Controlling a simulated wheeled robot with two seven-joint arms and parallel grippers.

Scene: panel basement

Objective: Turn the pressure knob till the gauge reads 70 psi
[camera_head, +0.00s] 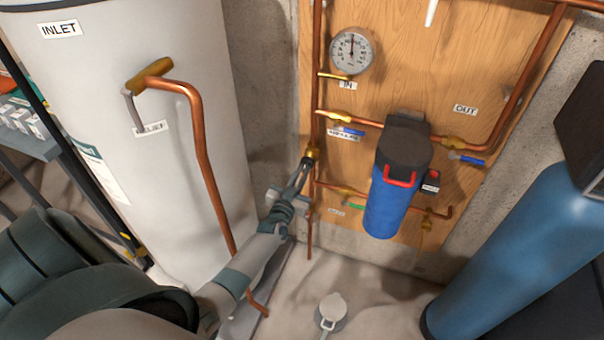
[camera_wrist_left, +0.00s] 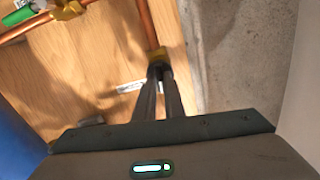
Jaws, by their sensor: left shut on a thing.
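The round white pressure gauge (camera_head: 352,51) sits high on the wooden panel in the head view. Its needle points roughly straight up; its numbers are too small to read. My left gripper (camera_head: 305,163) reaches to the vertical copper pipe at the panel's left edge. It is shut on a small brass knob (camera_head: 312,153) there. In the left wrist view, the two dark fingers (camera_wrist_left: 159,76) close at the brass knob (camera_wrist_left: 156,55), and their tips partly hide it. My right gripper is not in view.
A blue filter housing (camera_head: 390,200) hangs right of my left gripper, with blue-handled valves on the pipes beside it. A white tank (camera_head: 135,110) stands left and a blue cylinder (camera_head: 510,255) right. A small pale container (camera_head: 332,308) is on the floor.

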